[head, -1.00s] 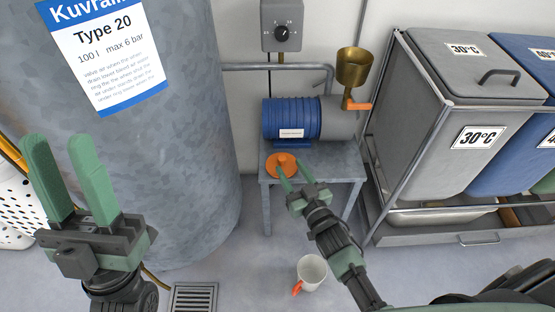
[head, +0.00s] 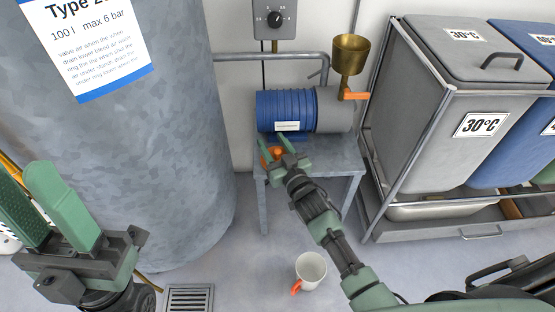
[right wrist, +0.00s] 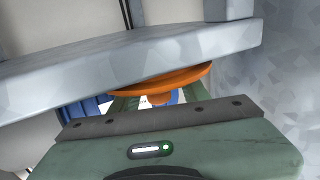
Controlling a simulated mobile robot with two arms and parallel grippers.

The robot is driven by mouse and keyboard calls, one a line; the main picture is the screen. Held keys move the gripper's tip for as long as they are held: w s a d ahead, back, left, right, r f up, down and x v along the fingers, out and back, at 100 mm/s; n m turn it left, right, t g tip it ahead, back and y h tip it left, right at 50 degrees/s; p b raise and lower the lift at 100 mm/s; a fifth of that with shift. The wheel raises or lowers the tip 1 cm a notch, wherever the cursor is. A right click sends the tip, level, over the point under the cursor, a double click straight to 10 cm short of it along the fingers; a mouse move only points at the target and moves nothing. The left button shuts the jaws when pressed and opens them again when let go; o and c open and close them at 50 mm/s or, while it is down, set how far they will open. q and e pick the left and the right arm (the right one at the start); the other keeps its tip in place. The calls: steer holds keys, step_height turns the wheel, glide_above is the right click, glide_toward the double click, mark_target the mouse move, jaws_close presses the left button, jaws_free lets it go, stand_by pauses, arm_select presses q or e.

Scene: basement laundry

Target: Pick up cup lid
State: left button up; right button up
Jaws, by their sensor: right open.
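The orange cup lid (head: 266,156) lies on the small grey metal table (head: 337,159), near its left edge. In the head view my right gripper (head: 273,141) is open over it, its fingers partly hiding it. In the right wrist view the lid (right wrist: 158,82) shows as an orange disc with a small knob, and the open fingers reach along both sides of the knob. Whether they touch it I cannot tell. A white cup (head: 312,267) with an orange handle stands on the floor in front of the table. My left gripper (head: 24,167) is open and empty at the far left.
A blue-and-grey pump (head: 285,111) stands on the table just behind the lid, with a brass funnel (head: 350,55) and orange lever at its right. A large grey tank (head: 130,165) is close on the left. Laundry bins (head: 440,130) in a metal frame stand right.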

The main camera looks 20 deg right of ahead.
jaws_close()
